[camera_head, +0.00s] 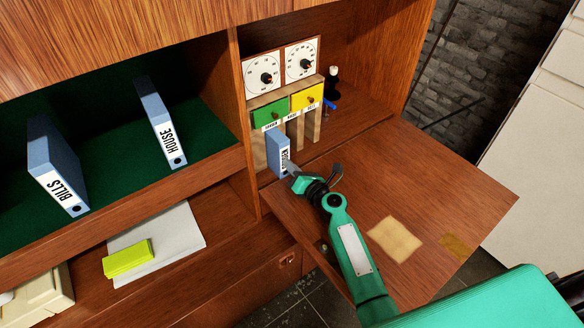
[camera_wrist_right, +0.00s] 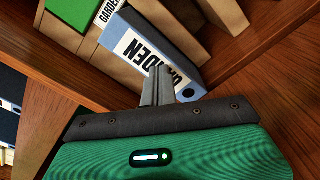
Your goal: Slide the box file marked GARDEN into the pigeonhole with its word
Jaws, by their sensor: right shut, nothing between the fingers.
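The blue GARDEN box file (camera_head: 276,150) stands upright at the leftmost pigeonhole, under the green drawer, and sticks out at the front. In the wrist view its white spine label (camera_wrist_right: 135,45) faces me, and a pigeonhole label reading GARDEN (camera_wrist_right: 109,10) shows just above it. The pigeonhole rack (camera_head: 259,153) is pale wood with small labels over the slots. My right gripper (camera_head: 293,170) is shut and empty at the file's spine; in the wrist view its fingertips (camera_wrist_right: 160,72) overlap the label. I cannot tell whether they touch. My left gripper is out of view.
Box files BILLS (camera_head: 57,165) and HOUSE (camera_head: 160,120) stand on the green-lined shelf to the left. A green drawer (camera_head: 269,113) and a yellow drawer (camera_head: 307,97) sit above the slots. The fold-down desk (camera_head: 440,185) is mostly clear on the right.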

